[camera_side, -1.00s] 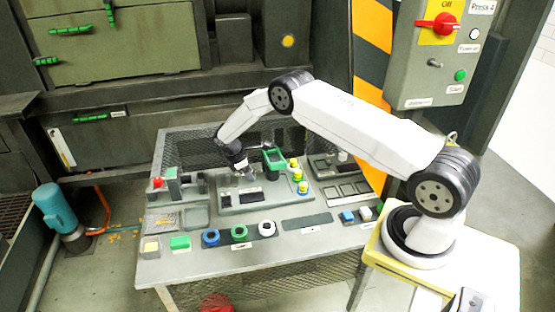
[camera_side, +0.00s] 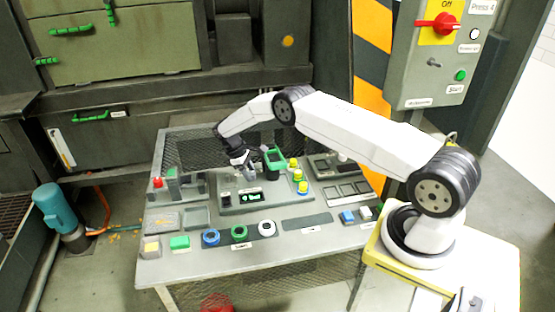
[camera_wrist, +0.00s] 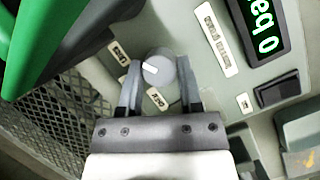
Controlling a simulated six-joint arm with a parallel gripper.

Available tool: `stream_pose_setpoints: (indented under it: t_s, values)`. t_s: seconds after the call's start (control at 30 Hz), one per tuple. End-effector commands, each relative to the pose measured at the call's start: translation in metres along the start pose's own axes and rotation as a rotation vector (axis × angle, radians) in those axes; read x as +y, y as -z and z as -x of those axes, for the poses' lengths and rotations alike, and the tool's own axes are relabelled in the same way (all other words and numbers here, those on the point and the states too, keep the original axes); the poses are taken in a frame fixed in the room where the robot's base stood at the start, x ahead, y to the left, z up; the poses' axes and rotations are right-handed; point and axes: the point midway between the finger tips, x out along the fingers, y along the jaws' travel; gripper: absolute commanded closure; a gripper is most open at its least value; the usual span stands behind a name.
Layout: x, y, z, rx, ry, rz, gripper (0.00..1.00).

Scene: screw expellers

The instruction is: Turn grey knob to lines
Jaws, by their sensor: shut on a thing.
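The grey knob (camera_wrist: 160,66) is round with a white mark on its face, seen in the wrist view. The mark points towards the left of the picture. My gripper (camera_wrist: 159,84) has one finger on each side of the knob and is shut on it. Small white labels (camera_wrist: 118,52) stand around the knob, too small to read surely. In the side view my gripper (camera_side: 246,172) is at the back of the sloped panel, beside the green handle; the knob is mostly hidden there.
A green handle (camera_side: 273,160) stands close right of my gripper; it looms at upper left in the wrist view (camera_wrist: 45,35). A display (camera_side: 251,197) with green text is lit. Yellow buttons (camera_side: 298,176) stand farther right. Coloured round buttons (camera_side: 239,232) line the front.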

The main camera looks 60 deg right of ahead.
Motion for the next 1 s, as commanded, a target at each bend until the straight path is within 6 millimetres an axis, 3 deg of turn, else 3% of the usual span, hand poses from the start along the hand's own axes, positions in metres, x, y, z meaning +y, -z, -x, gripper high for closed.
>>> stream_pose_setpoints:
  t_s: [0.17,0.2,0.3,0.73,1.0]
  values:
    - [-0.001,0.001,-0.001,0.002,0.001,-0.001,1.00]
    - [-0.001,0.001,-0.001,0.003,0.000,-0.001,0.45]
    - [-0.001,0.001,-0.001,0.002,0.000,-0.001,0.19]
    - [0.000,0.000,0.004,0.001,0.000,0.000,0.19]
    - [0.000,0.000,0.030,0.003,-0.001,0.000,0.19]
